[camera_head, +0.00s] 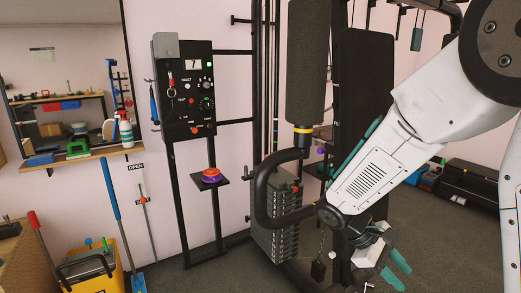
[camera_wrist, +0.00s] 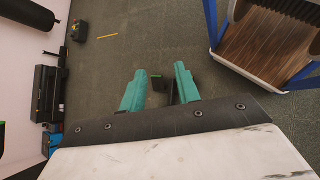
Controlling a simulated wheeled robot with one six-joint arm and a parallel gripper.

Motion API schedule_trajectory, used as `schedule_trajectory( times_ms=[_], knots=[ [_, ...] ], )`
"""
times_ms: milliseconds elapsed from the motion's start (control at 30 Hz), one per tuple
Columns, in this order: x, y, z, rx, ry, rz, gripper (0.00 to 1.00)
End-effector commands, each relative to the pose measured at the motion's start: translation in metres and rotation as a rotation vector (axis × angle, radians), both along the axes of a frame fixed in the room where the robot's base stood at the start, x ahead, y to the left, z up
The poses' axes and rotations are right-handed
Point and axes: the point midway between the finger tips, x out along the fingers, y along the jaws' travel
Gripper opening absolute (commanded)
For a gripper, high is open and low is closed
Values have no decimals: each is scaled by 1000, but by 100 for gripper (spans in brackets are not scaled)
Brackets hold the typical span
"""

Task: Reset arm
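My gripper (camera_head: 394,270) hangs at the end of my white arm at the lower right of the head view, pointing down over the grey floor. In the wrist view its two teal fingers (camera_wrist: 159,88) stand apart with a gap between them. Nothing is held between them; the floor and a small dark object show through the gap. In the head view my arm covers part of the black gym machine behind it.
A weight stack (camera_head: 276,222) and black frame stand left of my gripper. A control panel (camera_head: 187,90) is on the wall side, with a purple and red item (camera_head: 211,176) on a small shelf. A yellow bucket (camera_head: 92,270) stands lower left. A wood-floored blue frame (camera_wrist: 262,50) is at right.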

Motion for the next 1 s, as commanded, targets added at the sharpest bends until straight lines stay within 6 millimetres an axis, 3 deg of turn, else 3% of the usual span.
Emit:
schedule_trajectory(
  times_ms=[33,200,600,800,1000],
  knots=[
    [-15,2,14,44,-48,-64,32],
    [-62,15,46,193,-180,-261,32],
    [-147,46,104,529,-499,-585,32],
    [-171,47,126,617,-644,-625,32],
    [-177,42,141,637,-727,-623,32]
  ],
)
